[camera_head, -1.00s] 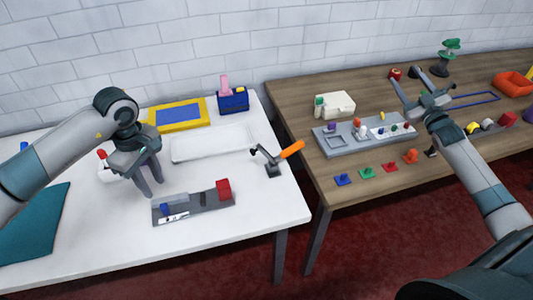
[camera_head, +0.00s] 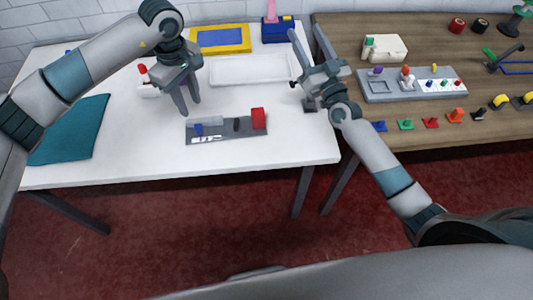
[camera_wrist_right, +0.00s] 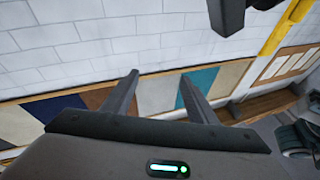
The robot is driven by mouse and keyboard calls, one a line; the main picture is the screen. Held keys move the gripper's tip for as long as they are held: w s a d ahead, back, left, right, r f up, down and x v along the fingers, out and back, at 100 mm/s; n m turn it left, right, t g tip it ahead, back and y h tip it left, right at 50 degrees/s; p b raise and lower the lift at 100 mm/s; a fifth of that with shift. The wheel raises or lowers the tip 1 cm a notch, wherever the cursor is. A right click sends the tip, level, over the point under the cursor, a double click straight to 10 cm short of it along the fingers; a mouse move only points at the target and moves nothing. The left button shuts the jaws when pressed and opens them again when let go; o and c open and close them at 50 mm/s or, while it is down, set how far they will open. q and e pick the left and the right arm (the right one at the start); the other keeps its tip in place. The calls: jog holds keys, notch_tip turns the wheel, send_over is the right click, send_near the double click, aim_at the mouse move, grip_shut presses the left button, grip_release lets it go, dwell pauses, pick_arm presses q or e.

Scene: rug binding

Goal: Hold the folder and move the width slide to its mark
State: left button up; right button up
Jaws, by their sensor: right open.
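The grey folder fixture (camera_head: 226,136) lies on the white table. A small blue slide piece (camera_head: 198,129) sits at its left end above a white marked strip (camera_head: 206,139), and a red block (camera_head: 258,118) stands at its right end. My left gripper (camera_head: 189,109) points down just behind the fixture's left end, its fingers apart and nothing visible between them. My right gripper (camera_head: 295,59) is open and empty, right of and behind the fixture. The right wrist view shows its spread fingers (camera_wrist_right: 158,84) against the wall and coloured panels, with no fixture in sight.
A dark clamp base (camera_head: 310,104) shows beside my right gripper, the rest hidden. A white tray (camera_head: 212,77), yellow-and-blue pad (camera_head: 197,43) and blue box (camera_head: 277,36) stand behind. Teal cloth (camera_head: 66,141) lies left. The wooden table (camera_head: 410,23) holds several small parts.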

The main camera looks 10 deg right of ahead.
jog(key=s+a+r+y, duration=0.2)
jog(key=a+r, duration=0.1)
jog(key=a, duration=0.9)
jog(key=m+g+h, duration=0.1)
jog(key=m+h, duration=0.1)
jog(key=h, duration=0.2)
send_over(259, 123)
jog(key=s, duration=0.2)
notch_tip(259, 123, down, 13)
jog(key=s+f+g+h, duration=0.1)
jog(key=s+f, duration=0.2)
jog(key=s, duration=0.1)
jog(key=s+f+h, duration=0.1)
jog(key=s+f, duration=0.2)
jog(key=s, duration=0.1)
jog(key=s+a+f+g+h, duration=0.1)
jog(key=s+f, duration=0.2)
jog(key=s, duration=0.2)
jog(key=shift+g+h, duration=0.3)
jog(key=shift+h, duration=0.1)
jog(key=shift+w, duration=0.2)
jog(key=w, duration=1.1)
jog(key=w+d, duration=0.1)
jog(key=w, duration=0.5)
jog(key=shift+d, duration=0.1)
